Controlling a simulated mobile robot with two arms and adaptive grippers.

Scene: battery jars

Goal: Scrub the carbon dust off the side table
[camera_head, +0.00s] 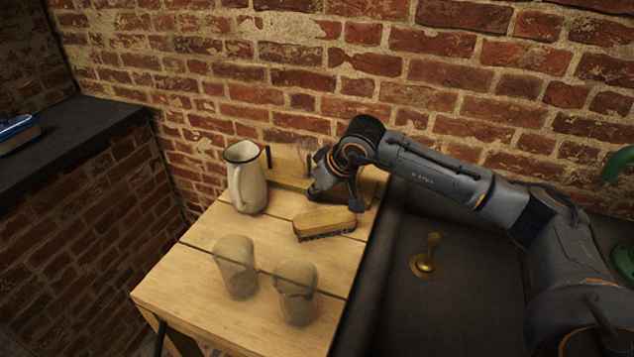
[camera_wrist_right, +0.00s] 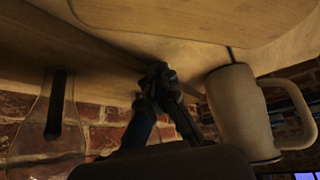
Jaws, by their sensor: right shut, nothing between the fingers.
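The side table (camera_head: 190,283) is light wooden planks. A scrubbing brush (camera_head: 324,221) with a wooden back and dark bristles lies bristles down near the table's right edge. My right gripper (camera_head: 333,197) is just behind the brush, pointing down low over the back of the table, apart from the brush. In the wrist view the right gripper's fingertips (camera_wrist_right: 160,72) are together, with nothing between them. A dark patch shows under the gripper; I cannot tell whether it is dust or shadow. My left gripper is not in view.
A white pitcher (camera_head: 247,180) stands left of the gripper, also close in the wrist view (camera_wrist_right: 240,115). Two clear jars (camera_head: 236,268) (camera_head: 296,290) stand at the table's front. A clear jar (camera_wrist_right: 45,125) stands at the back.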

